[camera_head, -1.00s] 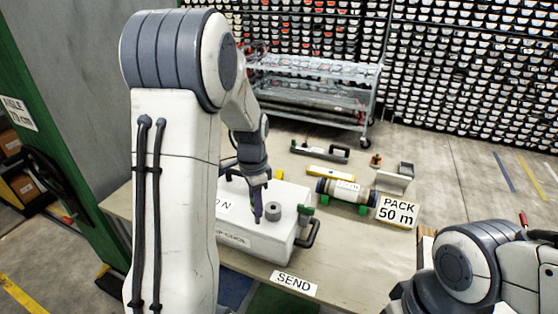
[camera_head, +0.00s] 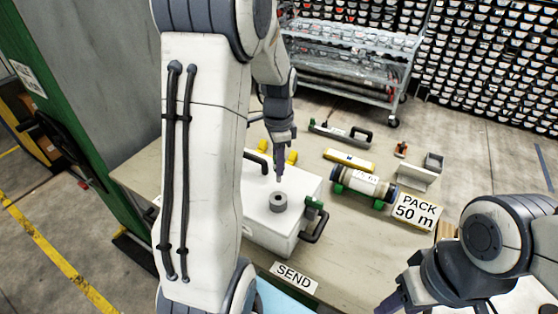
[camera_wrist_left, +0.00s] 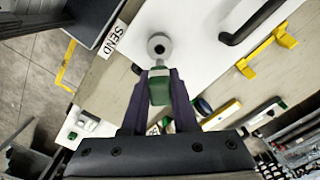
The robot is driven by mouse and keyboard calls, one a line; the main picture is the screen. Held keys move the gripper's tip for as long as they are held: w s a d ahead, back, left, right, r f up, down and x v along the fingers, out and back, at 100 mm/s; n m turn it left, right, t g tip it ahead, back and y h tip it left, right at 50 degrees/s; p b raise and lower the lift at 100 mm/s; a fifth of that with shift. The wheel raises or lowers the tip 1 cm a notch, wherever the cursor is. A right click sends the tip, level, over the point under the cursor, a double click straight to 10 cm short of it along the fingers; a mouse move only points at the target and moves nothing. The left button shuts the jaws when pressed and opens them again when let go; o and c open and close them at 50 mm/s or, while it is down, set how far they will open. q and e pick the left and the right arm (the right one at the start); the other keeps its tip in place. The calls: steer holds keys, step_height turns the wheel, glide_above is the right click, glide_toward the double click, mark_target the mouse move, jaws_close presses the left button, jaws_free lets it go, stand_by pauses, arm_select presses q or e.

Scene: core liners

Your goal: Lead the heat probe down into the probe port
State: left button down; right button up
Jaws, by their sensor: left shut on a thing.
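The probe port looks to be the grey ring with a dark hole (camera_head: 279,203) on top of the white box (camera_head: 262,222). The ring also shows in the left wrist view (camera_wrist_left: 159,46). My left gripper (camera_head: 280,178) points down just above and behind the ring in the head view. In the left wrist view its fingers (camera_wrist_left: 161,80) are shut on a green and grey piece (camera_wrist_left: 159,88), which appears to be the heat probe. The probe's lower end is hard to see; it appears apart from the hole. My right gripper (camera_head: 392,302) is at the bottom edge, partly cut off.
A green-topped fitting (camera_head: 315,205) and a black handle (camera_head: 318,227) are at the box's right end.

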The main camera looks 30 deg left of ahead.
arm_select(q)
steer(key=shift+s+f+b, duration=0.1)
steer(key=shift+f+b, duration=2.8)
steer(key=shift+f, duration=1.55)
steer(key=c, duration=0.6)
jaws_free()
step_height(320, 180, up, 10)
steer(key=shift+r+b, duration=0.25)
steer(key=shift+b, duration=0.6)
